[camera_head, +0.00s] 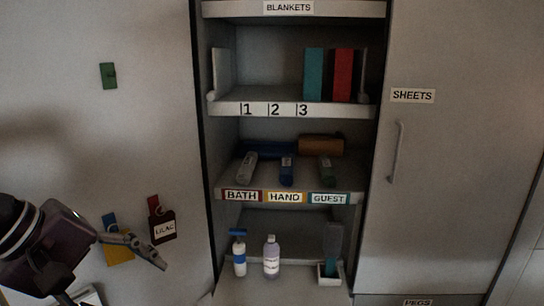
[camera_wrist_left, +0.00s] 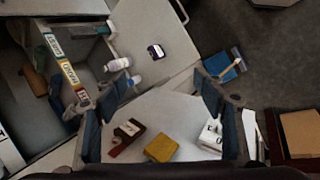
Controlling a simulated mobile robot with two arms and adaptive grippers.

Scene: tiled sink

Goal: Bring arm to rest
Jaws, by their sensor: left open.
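My left gripper (camera_head: 137,245) comes in from the lower left in the head view, in front of the pale left panel. Its fingers are apart and nothing shows between them as held. In the left wrist view the two dark fingers of my left gripper (camera_wrist_left: 160,95) stand wide apart. The dark red tag labelled LILAC (camera_head: 163,228) hangs just right of the gripper. A yellow and blue item (camera_head: 119,254) is partly hidden behind the fingers. My right gripper is in neither view.
An open shelf unit (camera_head: 290,110) stands in the middle, with binders, rolled items and bottles (camera_head: 271,256) on its levels. A closed door marked SHEETS (camera_head: 412,96) is on the right. A green tag (camera_head: 108,75) hangs at upper left. The panel's middle is clear.

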